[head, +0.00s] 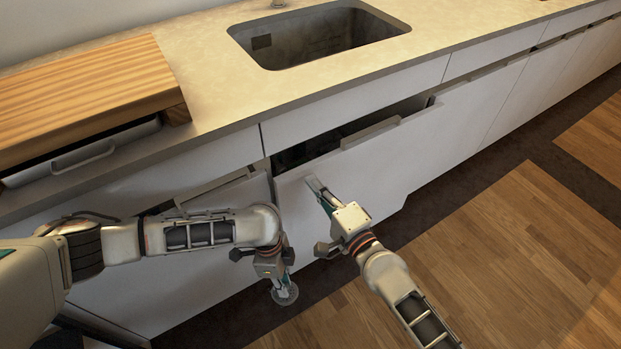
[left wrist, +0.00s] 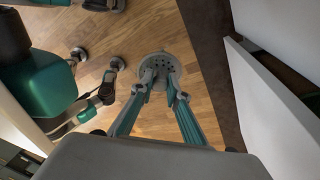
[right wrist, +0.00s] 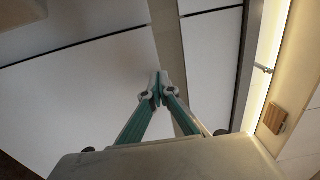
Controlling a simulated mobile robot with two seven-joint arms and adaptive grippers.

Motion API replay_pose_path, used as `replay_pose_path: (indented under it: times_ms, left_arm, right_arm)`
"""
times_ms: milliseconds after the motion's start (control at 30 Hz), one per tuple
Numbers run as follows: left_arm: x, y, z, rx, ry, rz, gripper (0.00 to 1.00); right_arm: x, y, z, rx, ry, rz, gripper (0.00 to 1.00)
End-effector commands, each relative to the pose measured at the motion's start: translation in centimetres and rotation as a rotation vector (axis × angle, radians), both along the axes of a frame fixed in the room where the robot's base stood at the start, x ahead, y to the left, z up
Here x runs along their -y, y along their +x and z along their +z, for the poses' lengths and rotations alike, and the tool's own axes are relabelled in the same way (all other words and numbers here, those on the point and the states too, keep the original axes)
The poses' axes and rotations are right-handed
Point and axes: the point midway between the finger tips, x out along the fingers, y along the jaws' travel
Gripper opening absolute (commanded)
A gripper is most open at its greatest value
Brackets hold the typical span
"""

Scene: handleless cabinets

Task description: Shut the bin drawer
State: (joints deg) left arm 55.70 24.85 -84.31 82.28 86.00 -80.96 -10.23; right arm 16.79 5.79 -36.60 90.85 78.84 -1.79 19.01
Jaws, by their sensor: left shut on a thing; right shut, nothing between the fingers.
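The bin drawer (head: 410,150) is the white front below the sink. It stands out from the cabinet, with a dark gap along its top edge. My right gripper (head: 317,187) is shut and empty, its fingertips at the left part of the drawer front; I cannot tell whether they touch. The right wrist view shows the closed fingers (right wrist: 158,86) before a white panel near its edge. My left gripper (head: 280,280) is low, left of the drawer, shut on a round grey strainer (left wrist: 168,66) with holes. The strainer also shows in the head view (head: 287,296). The drawer's inside is mostly hidden.
The counter (head: 210,75) holds a sink (head: 320,38) and a wooden board (head: 85,90) over a metal tray (head: 85,158). Another white front (head: 215,195) to the left has a gap at its top. The wooden floor (head: 500,270) is clear at right.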

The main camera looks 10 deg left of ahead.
Motion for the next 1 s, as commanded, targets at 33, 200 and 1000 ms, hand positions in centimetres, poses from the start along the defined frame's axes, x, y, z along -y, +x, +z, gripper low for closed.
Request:
replay_pose_path:
  times_ms: [33, 200, 1000]
  left_arm:
    - [0.0, -0.2, -0.2, -0.004, 0.0, -0.001, 0.0]
    - [0.0, -0.3, -0.5, -0.007, 0.0, 0.0, 0.0]
    - [0.0, -1.4, -2.2, -0.032, 0.0, 0.0, 0.0]
  right_arm:
    - [-0.4, 0.5, -0.1, -0.002, 0.001, 0.0, 0.0]
    - [-1.1, 1.4, -0.1, -0.001, 0.0, 0.0, 0.0]
    - [-4.3, 5.4, -0.2, -0.002, 0.001, 0.0, 0.0]
